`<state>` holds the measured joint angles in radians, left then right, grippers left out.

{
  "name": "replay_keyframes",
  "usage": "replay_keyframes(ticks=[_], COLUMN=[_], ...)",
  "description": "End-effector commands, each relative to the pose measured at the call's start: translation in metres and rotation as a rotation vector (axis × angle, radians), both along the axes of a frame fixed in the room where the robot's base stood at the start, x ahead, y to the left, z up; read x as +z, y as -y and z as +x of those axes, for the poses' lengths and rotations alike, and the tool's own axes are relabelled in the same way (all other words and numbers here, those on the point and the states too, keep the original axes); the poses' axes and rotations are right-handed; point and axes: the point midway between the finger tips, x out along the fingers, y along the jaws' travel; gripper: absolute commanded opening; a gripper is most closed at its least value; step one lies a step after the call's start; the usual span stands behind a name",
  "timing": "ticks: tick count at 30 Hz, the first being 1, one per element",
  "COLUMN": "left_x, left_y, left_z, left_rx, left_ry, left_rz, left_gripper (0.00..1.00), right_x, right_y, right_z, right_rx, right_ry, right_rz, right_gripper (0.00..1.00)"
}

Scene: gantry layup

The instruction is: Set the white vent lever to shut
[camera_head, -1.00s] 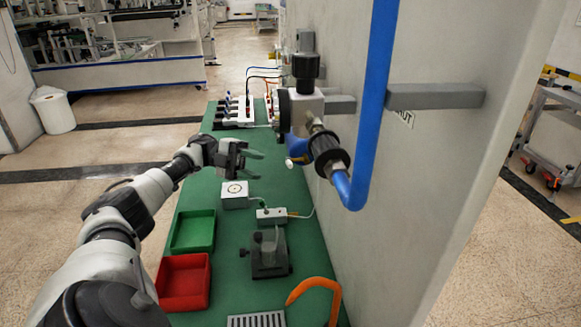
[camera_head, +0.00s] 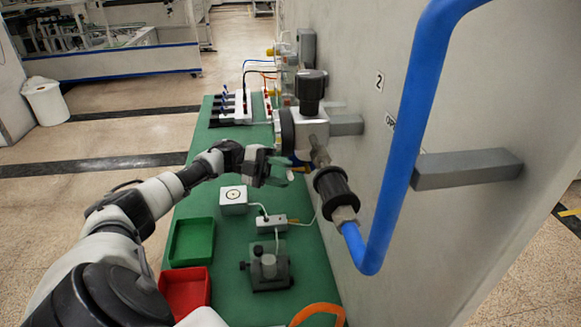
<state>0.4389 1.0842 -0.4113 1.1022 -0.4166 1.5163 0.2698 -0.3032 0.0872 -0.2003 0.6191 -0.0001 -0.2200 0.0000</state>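The valve assembly (camera_head: 312,128) stands out from the grey wall panel, with a black knob (camera_head: 311,86) on top and a black ribbed collar (camera_head: 334,187) below, joined to a blue pipe (camera_head: 408,130). I cannot clearly make out the white vent lever now; the area under the valve body is partly hidden by my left gripper. My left gripper (camera_head: 281,170) is just left of and below the valve body, its fingers apart with nothing seen between them. A wall label beside the pipe is mostly hidden. My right gripper is not in view.
A green bench (camera_head: 235,295) runs along the panel, with a green tray (camera_head: 192,242), a red tray (camera_head: 186,291), a white box (camera_head: 233,200) and a dark fixture (camera_head: 267,268). A grey bar (camera_head: 467,168) juts from the wall. Open floor lies left.

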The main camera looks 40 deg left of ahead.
Motion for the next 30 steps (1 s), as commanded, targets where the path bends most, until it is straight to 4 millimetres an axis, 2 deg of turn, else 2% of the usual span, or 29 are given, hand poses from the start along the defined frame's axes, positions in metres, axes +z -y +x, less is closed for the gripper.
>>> replay_keyframes(ticks=[1,6,16,24,30], left_x=[0.003,0.000,-0.001,-0.001,-0.002], left_y=[0.008,0.022,0.025,0.024,0.024], left_z=[0.002,0.006,0.007,0.007,0.007], left_rx=[-0.001,0.000,0.001,0.000,0.000], left_ry=[-0.002,-0.002,-0.001,-0.002,-0.005], left_rz=[-0.001,0.000,0.001,0.002,-0.003], left_gripper=[0.40,0.40,0.40,0.00,0.00], right_x=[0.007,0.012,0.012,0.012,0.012], right_y=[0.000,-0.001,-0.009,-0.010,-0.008], right_z=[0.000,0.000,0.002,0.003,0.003], right_rx=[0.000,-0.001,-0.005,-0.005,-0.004], right_ry=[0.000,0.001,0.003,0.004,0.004], right_rz=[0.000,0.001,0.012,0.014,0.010], right_gripper=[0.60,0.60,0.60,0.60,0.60])
